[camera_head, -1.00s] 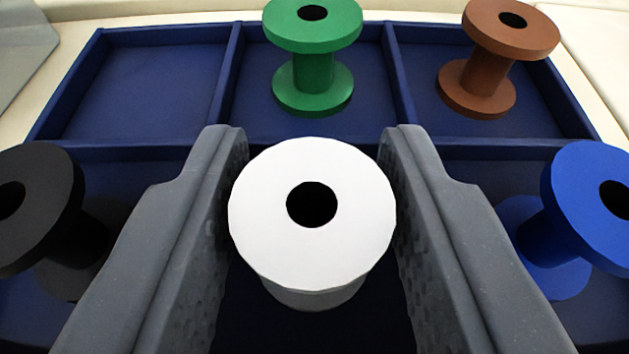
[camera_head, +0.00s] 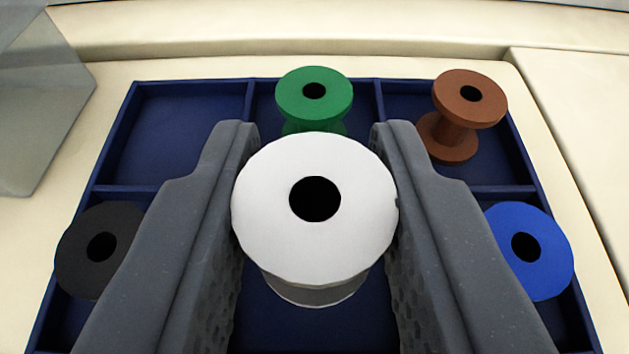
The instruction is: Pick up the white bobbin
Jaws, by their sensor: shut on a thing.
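The white bobbin (camera_head: 275,225) is between the two grey fingers of my gripper (camera_head: 315,200), in the middle of the view. The fingers are shut on it, one on its left side and one on its right. Its round top flange with the dark centre hole faces me, and part of its lower flange shows beneath. The bobbin is held above the blue tray (camera_head: 190,188). The fingers and bobbin hide part of the tray's near middle compartment.
A green bobbin (camera_head: 290,97) stands in the back middle compartment and a brown bobbin (camera_head: 447,95) in the back right. A black bobbin (camera_head: 75,255) is at near left, a blue bobbin (camera_head: 550,260) at near right. The back left compartment is empty. A grey translucent panel (camera_head: 45,110) is at left.

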